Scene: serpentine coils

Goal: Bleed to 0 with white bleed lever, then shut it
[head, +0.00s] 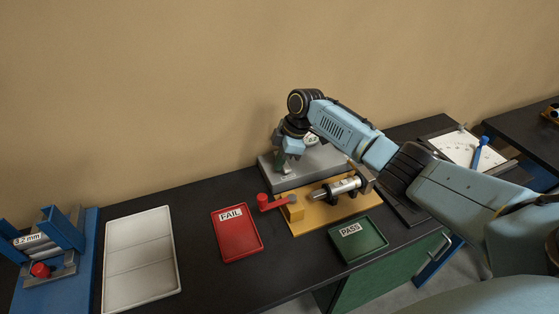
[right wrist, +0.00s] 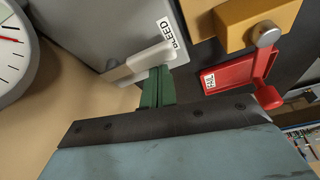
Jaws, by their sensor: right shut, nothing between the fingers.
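The white bleed lever (right wrist: 143,64) lies beside the BLEED label (right wrist: 171,31) on the grey housing (right wrist: 105,25) in the right wrist view. In the head view the grey base (head: 268,178) stands at the back of the bench, with the lever hidden behind my arm. My right gripper (head: 282,168) is shut and points down over the base. Its green fingertips (right wrist: 158,82) are at the lever's edge; I cannot tell whether they touch. The round gauge (right wrist: 14,48) has a red needle; its face is cut off and its reading unclear. My left gripper is out of view.
A red-knobbed handle (head: 263,199) and a metal cylinder (head: 336,188) sit on the yellow board (head: 330,212). The red FAIL tray (head: 238,240) and green PASS tray (head: 360,245) lie in front. A white tray (head: 140,270) and blue fixture (head: 62,235) stand left.

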